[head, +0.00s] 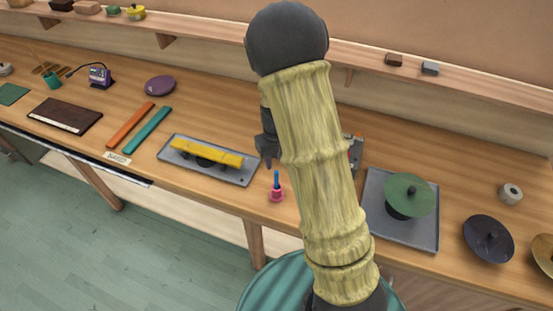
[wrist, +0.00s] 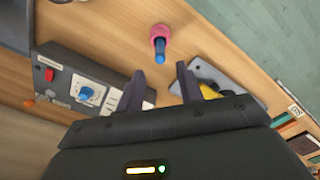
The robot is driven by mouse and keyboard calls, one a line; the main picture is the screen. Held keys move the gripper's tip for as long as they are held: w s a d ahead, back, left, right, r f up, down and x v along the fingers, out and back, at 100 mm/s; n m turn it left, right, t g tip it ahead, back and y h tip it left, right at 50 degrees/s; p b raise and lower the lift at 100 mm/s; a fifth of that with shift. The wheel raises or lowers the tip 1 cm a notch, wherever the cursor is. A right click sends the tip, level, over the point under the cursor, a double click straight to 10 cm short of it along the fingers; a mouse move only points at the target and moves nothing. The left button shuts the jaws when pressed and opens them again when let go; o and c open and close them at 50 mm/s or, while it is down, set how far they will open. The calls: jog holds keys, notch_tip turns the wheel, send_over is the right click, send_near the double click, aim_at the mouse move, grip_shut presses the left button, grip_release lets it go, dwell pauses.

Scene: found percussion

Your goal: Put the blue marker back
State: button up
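The blue marker (head: 277,179) stands in a small pink holder (head: 276,195) near the front edge of the workbench, right of the grey tray with the yellow bar. In the wrist view the marker (wrist: 160,56) points up toward the camera out of the pink holder (wrist: 158,32). My gripper (wrist: 161,84) has its two fingers spread apart with nothing between them. The marker and holder lie just beyond the fingertips in that view, apart from them. In the head view my gripper (head: 267,161) is partly hidden behind my arm.
A grey tray (head: 248,179) holds a yellow bar (head: 206,153). A grey control box (wrist: 88,88) with a blue knob stands beside my gripper. A second tray (head: 428,240) holds a green disc (head: 409,195). Orange (head: 130,124) and teal (head: 148,131) bars lie at left.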

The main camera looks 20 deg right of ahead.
jog(key=shift+r, duration=0.4)
jog(key=shift+s+r, duration=0.1)
jog(key=shift+r, duration=0.05)
jog(key=s+r+m+t, duration=0.1)
jog(key=s+r, duration=0.3)
jog(key=s, duration=0.3)
jog(key=s+r+t, duration=0.1)
jog(key=s+r, duration=0.4)
jog(key=s, duration=0.2)
jog(key=shift+r+m+t, duration=0.25)
jog(key=shift+m+t, duration=0.05)
jog(key=shift+m, duration=0.1)
jog(key=shift+b+x, duration=0.85)
